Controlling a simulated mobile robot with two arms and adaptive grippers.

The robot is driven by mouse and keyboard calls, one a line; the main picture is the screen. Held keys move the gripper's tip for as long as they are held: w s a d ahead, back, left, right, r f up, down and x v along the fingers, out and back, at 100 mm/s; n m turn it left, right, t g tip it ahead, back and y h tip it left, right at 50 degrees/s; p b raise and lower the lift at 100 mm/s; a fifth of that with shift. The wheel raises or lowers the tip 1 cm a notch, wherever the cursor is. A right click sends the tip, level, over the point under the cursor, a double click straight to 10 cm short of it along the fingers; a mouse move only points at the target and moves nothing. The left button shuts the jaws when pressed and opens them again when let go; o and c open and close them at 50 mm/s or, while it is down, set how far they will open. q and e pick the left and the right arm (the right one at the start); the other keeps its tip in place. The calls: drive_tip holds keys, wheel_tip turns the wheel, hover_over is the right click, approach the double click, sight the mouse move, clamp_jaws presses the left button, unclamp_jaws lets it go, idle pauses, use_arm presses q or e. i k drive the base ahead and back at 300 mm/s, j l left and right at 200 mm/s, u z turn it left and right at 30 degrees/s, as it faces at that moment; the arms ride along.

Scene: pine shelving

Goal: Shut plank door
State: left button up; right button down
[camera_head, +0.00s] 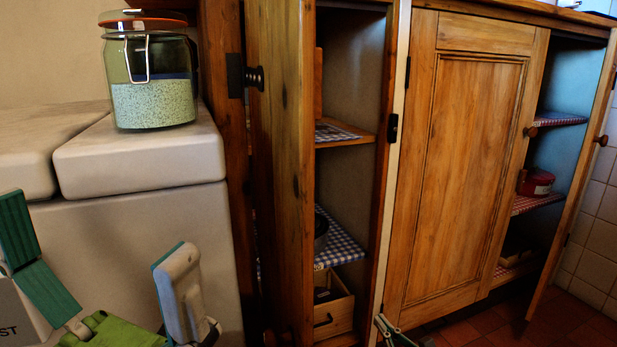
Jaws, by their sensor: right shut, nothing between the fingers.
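The plank door (280,160), knotty brown wood, stands open at the left of the cupboard and is seen at a steep angle. A dark knob (255,78) shows at its left side. To its right is the open compartment with shelves (338,245). The top and bottom of the door lie outside the picture. My right gripper (388,327) is at the bottom edge, below the cupboard front, shut and empty. It appears to be apart from the door.
A panelled door (465,165) covers the middle of the cupboard. Right of it, another door (581,185) stands open. A glass jar (150,85) stands on a white block (140,163) at the left. Tiled floor (485,330) shows at the bottom right.

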sight(283, 75)
drive_tip(key=k+l, duration=0.25)
drive_tip(key=k, duration=0.15)
drive_tip(key=k+l, duration=0.25)
drive_tip(key=k, duration=0.15)
